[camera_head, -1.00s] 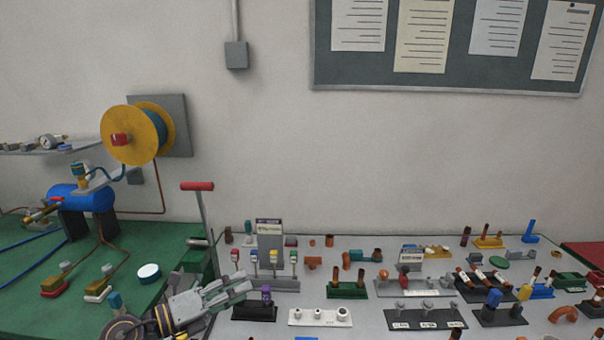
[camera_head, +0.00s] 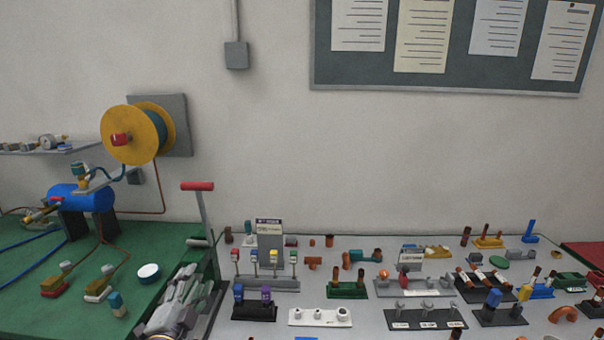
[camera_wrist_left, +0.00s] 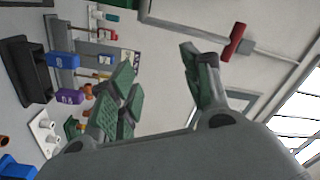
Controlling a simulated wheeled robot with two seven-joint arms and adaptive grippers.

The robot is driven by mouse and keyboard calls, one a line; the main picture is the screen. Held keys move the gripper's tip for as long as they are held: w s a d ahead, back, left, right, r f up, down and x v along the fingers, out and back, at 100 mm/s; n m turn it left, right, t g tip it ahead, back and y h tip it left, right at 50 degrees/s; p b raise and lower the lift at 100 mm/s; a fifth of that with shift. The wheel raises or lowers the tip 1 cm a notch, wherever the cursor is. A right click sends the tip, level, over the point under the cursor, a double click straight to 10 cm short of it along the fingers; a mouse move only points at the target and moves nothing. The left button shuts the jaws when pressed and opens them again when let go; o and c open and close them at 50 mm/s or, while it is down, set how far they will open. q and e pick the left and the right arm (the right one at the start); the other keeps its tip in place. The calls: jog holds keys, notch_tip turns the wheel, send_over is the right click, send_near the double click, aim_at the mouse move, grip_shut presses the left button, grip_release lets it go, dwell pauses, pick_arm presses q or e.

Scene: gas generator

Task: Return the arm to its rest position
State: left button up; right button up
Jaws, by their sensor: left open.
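My left gripper (camera_head: 200,280) is at the bottom of the head view, left of the grey table's parts and near the lever stand. Its fingers point up and away. In the left wrist view the gripper (camera_wrist_left: 158,65) has its green-padded fingers spread apart with nothing between them. A black holder (camera_head: 254,313) bears a blue piece (camera_head: 239,292) and a purple piece (camera_head: 266,294). The blue piece also shows in the left wrist view (camera_wrist_left: 63,60), apart from the fingers. My right gripper is not in view.
A red-handled lever (camera_head: 198,187) stands close behind the left gripper. A green bench (camera_head: 40,320) with a blue tank (camera_head: 82,197) is at left. The grey table (camera_head: 365,318) is crowded with small holders. A yellow reel (camera_head: 130,135) hangs on the wall.

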pick_arm(q)
jog(key=s+a+f+n+g+y, duration=0.1)
jog(key=s+f+n+g+y, duration=0.1)
jog(key=s+f+n+g, duration=0.35)
jog(key=s+a+f+n+g+y, duration=0.1)
jog(key=s+a+f+n+g, duration=0.1)
jog(key=f, duration=0.6)
jog(key=s+d+f+n+g+h, duration=0.1)
jog(key=s+d+f+g+h, duration=0.1)
jog(key=s+d+f+g, duration=0.4)
jog(key=s+d+f+n+g+h, duration=0.1)
jog(key=s+f+n+g, duration=0.15)
jog(key=s, duration=0.65)
notch_tip(320, 180, down, 33)
jog(key=s+m, duration=0.1)
jog(key=s, duration=0.1)
jog(key=s+a+f, duration=0.3)
jog(key=s+f, duration=0.7)
jog(key=s+a+f+g, duration=0.1)
jog(key=s+a+f, duration=0.2)
jog(key=s+f, duration=0.7)
jog(key=shift+s+a+f+g, duration=0.2)
jog(key=shift+s+f+g, duration=0.1)
jog(key=shift+s, duration=0.45)
